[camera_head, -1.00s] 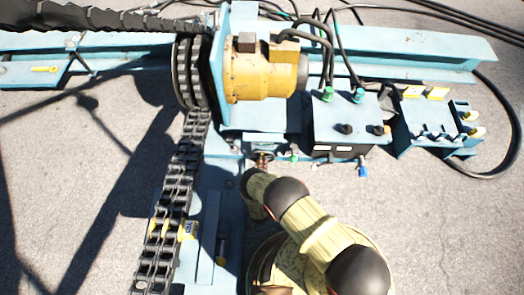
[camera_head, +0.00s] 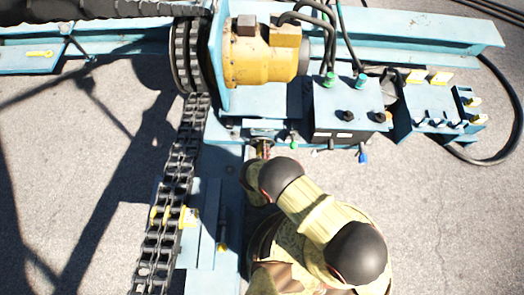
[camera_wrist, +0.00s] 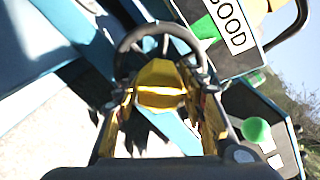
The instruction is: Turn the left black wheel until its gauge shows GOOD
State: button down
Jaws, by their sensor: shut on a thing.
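The black wheel (camera_wrist: 161,33) is a ring at the top middle of the wrist view, with its lower part hidden behind my gripper. My gripper (camera_wrist: 160,104), with yellow-sided fingers, is shut on the wheel. A yellow block shows between the fingers; I cannot tell what it belongs to. A white label reading GOOD (camera_wrist: 231,24) is at the upper right, beside a green patch (camera_wrist: 205,28). No gauge needle can be made out. In the head view my gripper (camera_head: 260,150) is at the blue frame below the yellow motor, and my arm mostly hides the wheel.
The yellow motor (camera_head: 262,55) is above my gripper. A heavy chain (camera_head: 180,165) runs down on the left. Bare ground lies to the lower right, beyond my arm.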

jog(key=c, duration=1.1)
grip_release()
jog(key=shift+c, duration=0.2)
jog(key=s, duration=1.2)
jog(key=shift+a, duration=0.2)
jog(key=shift+s, duration=0.1)
